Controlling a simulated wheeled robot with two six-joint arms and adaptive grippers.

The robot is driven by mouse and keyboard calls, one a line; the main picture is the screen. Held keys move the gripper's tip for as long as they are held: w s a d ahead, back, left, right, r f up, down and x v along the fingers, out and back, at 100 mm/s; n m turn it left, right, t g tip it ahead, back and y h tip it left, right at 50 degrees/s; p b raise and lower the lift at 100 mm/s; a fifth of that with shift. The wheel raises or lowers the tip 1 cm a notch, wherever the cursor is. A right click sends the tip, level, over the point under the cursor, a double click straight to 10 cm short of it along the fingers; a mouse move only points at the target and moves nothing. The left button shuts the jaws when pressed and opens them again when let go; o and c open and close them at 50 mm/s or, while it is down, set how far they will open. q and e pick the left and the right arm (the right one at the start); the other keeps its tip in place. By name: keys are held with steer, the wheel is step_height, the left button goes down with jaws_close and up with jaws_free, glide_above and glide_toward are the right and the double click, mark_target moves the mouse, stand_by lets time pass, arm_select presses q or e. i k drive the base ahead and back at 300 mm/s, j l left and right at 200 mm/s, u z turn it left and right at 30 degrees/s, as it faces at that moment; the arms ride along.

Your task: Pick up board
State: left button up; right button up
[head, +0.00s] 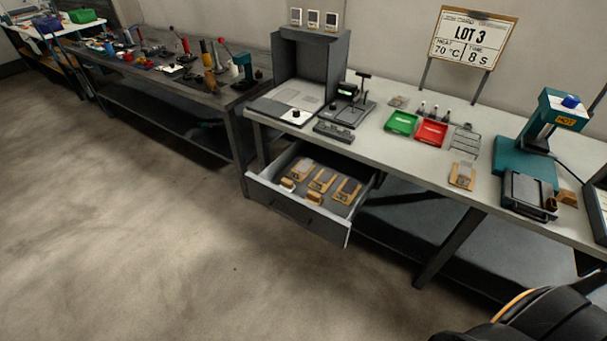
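Several small wooden boards with grey plates (323,180) lie in an open grey drawer (300,212) under the near bench. Another wooden board with a grey plate (462,175) lies flat on the light bench top, left of the teal press. I cannot tell which one the task names. Neither of my grippers is in view.
The light bench (400,155) also holds a green tray (401,122), a red tray (431,133), a wire rack (465,140), a teal press (530,165) and a grey booth (325,65). A LOT 3 sign (472,40) stands behind. The open floor (130,240) is clear.

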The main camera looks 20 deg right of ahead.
mark_target(301, 171)
steer(key=l+u, duration=0.1)
steer(key=u, duration=0.25)
steer(key=l+u, duration=0.15)
steer(key=u, duration=0.2)
steer(key=l+u, duration=0.15)
steer(key=u, duration=0.2)
steer(key=k+l+u, duration=0.15)
steer(key=l, duration=0.3)
steer(key=l+u, duration=0.15)
steer(key=l, duration=0.25)
steer(key=k+l+u, duration=0.1)
steer(key=l, duration=0.3)
steer(key=k+l+u, duration=0.15)
steer(key=l, duration=0.25)
steer(key=k+l+u, duration=0.15)
steer(key=l, duration=0.25)
steer(key=k, duration=0.05)
